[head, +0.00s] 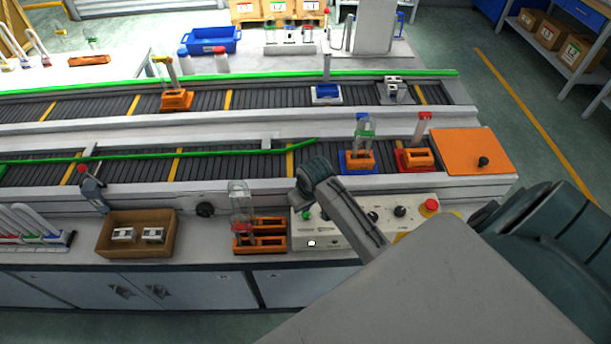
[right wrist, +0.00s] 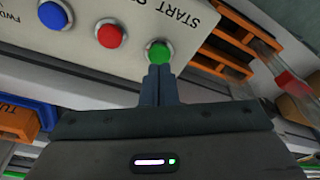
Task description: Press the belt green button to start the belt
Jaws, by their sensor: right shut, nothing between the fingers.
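The control panel (head: 338,236) sits on the bench front, below the conveyor. Its green button (head: 306,215) shows at the panel's left end. In the right wrist view the green button (right wrist: 158,52) is beside the printed word START, with a red button (right wrist: 110,36) and a blue button (right wrist: 54,15) to its left. My right gripper (right wrist: 159,70) is shut and empty, its fingertips at the green button's lower edge in that view. I cannot tell whether they touch it. In the head view my right wrist (head: 318,174) is over the panel. My left gripper is not in view.
A red emergency stop (head: 430,206) stands at the panel's right end. Orange racks (head: 262,242) with a glass tube are just left of the panel. A cardboard box (head: 137,233) is further left. Blue (head: 358,160) and red (head: 414,157) holders stand on the near belt behind.

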